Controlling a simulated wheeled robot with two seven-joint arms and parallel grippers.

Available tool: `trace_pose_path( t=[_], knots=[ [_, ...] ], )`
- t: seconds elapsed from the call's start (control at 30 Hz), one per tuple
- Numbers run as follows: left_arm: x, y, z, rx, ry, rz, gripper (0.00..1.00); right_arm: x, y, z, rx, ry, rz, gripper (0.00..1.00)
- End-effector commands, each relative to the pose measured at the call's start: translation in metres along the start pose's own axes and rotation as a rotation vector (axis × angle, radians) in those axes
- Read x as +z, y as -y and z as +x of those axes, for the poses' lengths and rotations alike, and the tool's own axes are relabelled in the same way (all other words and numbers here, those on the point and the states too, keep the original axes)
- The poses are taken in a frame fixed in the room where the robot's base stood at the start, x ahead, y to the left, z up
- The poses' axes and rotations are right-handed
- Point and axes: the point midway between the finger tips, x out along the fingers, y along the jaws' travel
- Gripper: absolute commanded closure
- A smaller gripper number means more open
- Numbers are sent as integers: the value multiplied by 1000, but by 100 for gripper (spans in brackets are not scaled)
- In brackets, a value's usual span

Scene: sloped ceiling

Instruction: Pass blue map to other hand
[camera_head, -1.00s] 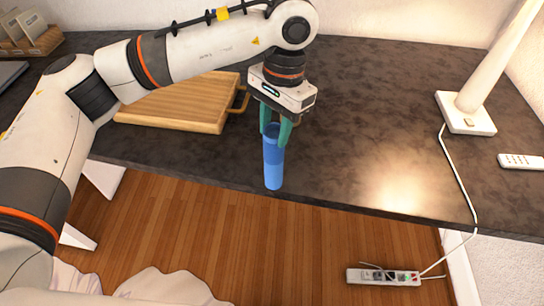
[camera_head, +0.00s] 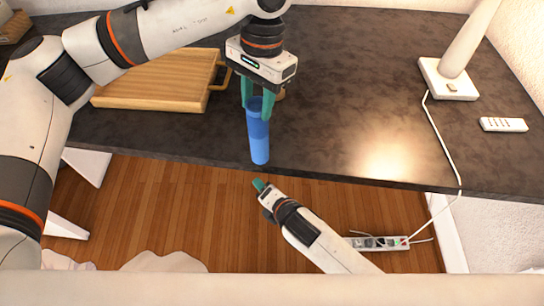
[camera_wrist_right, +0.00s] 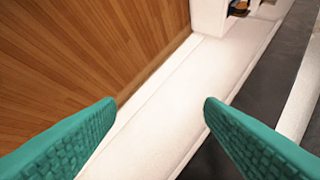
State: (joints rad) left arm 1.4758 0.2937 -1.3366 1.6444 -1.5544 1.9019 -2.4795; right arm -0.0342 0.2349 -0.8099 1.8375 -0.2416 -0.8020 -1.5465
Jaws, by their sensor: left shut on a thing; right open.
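The blue map (camera_head: 259,138) is a rolled blue tube, upright with a slight tilt, near the front edge of the dark desk in the head view. My left gripper (camera_head: 258,98) points down and is shut on its upper end. My right gripper (camera_head: 260,185) is below and in front of the map, apart from it, over the floor beyond the desk edge. In the right wrist view its two green fingers (camera_wrist_right: 160,120) are spread with nothing between them. The map does not show in the right wrist view.
A wooden board (camera_head: 160,82) lies on the desk (camera_head: 345,95) left of my left gripper. A white lamp (camera_head: 447,78) and a white remote (camera_head: 503,125) are at the right. A power strip (camera_head: 378,243) lies on the floor. The desk's middle is clear.

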Motion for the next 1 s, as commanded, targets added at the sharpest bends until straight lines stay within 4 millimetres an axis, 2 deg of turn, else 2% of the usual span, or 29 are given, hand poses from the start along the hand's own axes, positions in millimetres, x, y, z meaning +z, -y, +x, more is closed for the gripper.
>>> trace_pose_path(
  t=[0.03,0.1,0.2,0.33,0.4,0.5,0.6,0.73,0.87,1.0],
  knots=[
    [0,0,0,0,0,0,97,-3,29,-16,-50,-11,-109,38],
    [0,0,0,0,0,0,97,-6,62,-42,-101,-34,-279,38],
    [0,0,0,0,0,0,97,-14,101,-81,-146,-92,-519,38],
    [0,0,0,0,0,0,97,-31,130,-127,-141,-184,-782,38],
    [0,0,0,0,0,0,97,-41,138,-147,-122,-227,-886,38],
    [0,0,0,0,0,0,97,-50,143,-166,-94,-268,-983,38],
    [0,0,0,0,0,0,97,-55,145,-175,-74,-288,-1033,38],
    [0,0,0,0,0,0,97,-58,146,-171,-65,-295,-1051,38],
    [0,0,0,0,0,0,97,-63,150,-153,-63,-296,-1050,38],
    [0,0,0,0,0,0,97,-68,156,-126,-64,-294,-1048,38]
  ],
)
